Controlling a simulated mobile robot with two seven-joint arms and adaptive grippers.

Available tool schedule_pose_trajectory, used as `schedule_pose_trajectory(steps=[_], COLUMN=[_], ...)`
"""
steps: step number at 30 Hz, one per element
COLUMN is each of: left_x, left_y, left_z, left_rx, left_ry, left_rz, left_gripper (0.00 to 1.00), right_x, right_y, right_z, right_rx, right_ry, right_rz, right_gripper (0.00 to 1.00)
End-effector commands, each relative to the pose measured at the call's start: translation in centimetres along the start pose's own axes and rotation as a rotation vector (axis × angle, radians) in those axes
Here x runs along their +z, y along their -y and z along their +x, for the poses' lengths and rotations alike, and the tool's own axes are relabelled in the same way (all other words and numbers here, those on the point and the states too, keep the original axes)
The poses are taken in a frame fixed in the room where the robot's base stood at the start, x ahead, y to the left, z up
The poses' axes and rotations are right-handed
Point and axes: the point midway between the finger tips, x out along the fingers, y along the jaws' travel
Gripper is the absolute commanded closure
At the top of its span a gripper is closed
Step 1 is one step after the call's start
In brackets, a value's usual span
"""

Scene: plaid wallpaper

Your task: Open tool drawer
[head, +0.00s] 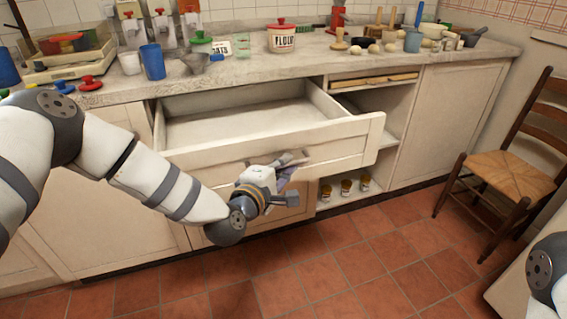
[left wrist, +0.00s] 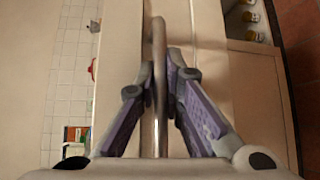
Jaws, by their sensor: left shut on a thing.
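The tool drawer (head: 345,142) is a wide cream drawer under the counter. It stands pulled well out, and its inside looks empty in the head view. My left gripper (head: 292,163) is at the middle of the drawer front. In the left wrist view the fingers of my left gripper (left wrist: 162,95) are closed around a metal bar handle (left wrist: 158,45). In the head view the gripper mostly hides the handle. Of my right arm only a part shows at the lower right edge, and its gripper is out of view.
The stone counter (head: 300,55) above holds a flour canister (head: 282,38), a blue cup (head: 153,62) and many small items. Open shelves with several small jars (head: 346,187) are right of the drawer. A wooden chair (head: 508,165) stands at the right. The tiled floor (head: 330,260) in front is clear.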

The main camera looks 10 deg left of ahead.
Motion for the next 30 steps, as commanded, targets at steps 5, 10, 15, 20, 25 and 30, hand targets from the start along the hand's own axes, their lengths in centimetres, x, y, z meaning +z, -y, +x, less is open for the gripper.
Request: schedule_pose_trajectory(steps=[5,10,15,20,25,30], left_x=[0.0,0.0,0.0,0.0,0.0,0.0], left_y=[-0.1,-0.1,-0.1,-0.1,-0.1,0.0], left_z=[0.0,0.0,0.0,0.0,0.0,-1.6], left_rx=[0.004,0.004,0.004,0.003,0.002,0.000], left_ry=[-0.001,-0.001,-0.002,-0.001,-0.001,0.000], left_rz=[-0.002,-0.002,-0.002,-0.002,-0.001,-0.002], left_gripper=[1.00,1.00,1.00,0.70,0.70,0.70], right_x=[0.0,-0.1,0.0,0.0,0.0,0.0], right_y=[0.0,0.0,0.0,0.0,0.0,0.0], right_z=[-0.1,-0.1,-0.1,-0.1,0.0,0.0], right_rx=[0.000,0.000,0.000,0.000,0.000,0.000], right_ry=[-0.002,-0.002,-0.002,-0.002,-0.001,-0.001], right_rz=[0.000,0.000,0.000,0.000,0.000,0.000], right_gripper=[0.60,0.60,0.60,0.60,0.60,0.60])
